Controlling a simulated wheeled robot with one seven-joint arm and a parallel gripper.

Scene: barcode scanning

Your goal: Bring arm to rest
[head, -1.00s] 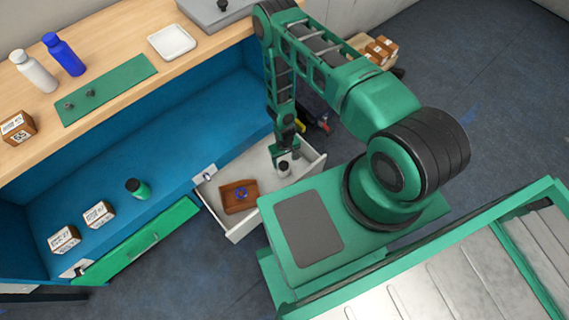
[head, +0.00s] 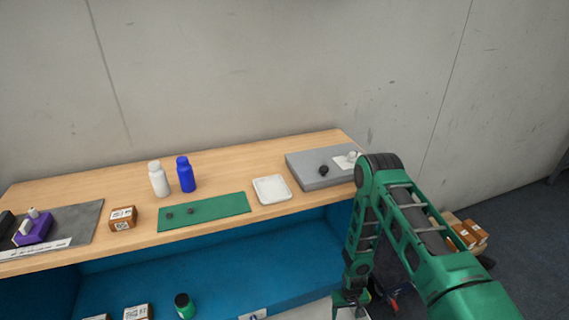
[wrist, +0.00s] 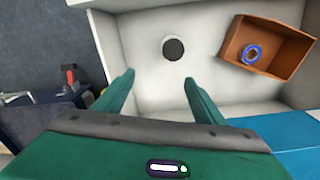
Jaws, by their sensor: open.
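My green arm (head: 412,232) comes in from the lower right of the head view, bends at an elbow beside the bench's right end and hangs down. My gripper (wrist: 158,84) is open and empty in the wrist view, its two green fingers spread apart. It points down over the white drawer (wrist: 140,38). A round dark-capped thing (wrist: 173,49) stands in the drawer beyond the fingertips, apart from them. An open brown box (wrist: 272,62) with a blue ring (wrist: 251,54) lies to its right. In the head view the gripper is at the bottom edge and hard to see.
The wooden bench (head: 110,193) carries a white bottle (head: 158,180), a blue bottle (head: 186,175), a green mat (head: 215,209), a white tray (head: 271,189) and a grey block (head: 312,172). Boxes (head: 468,236) lie on the floor at right.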

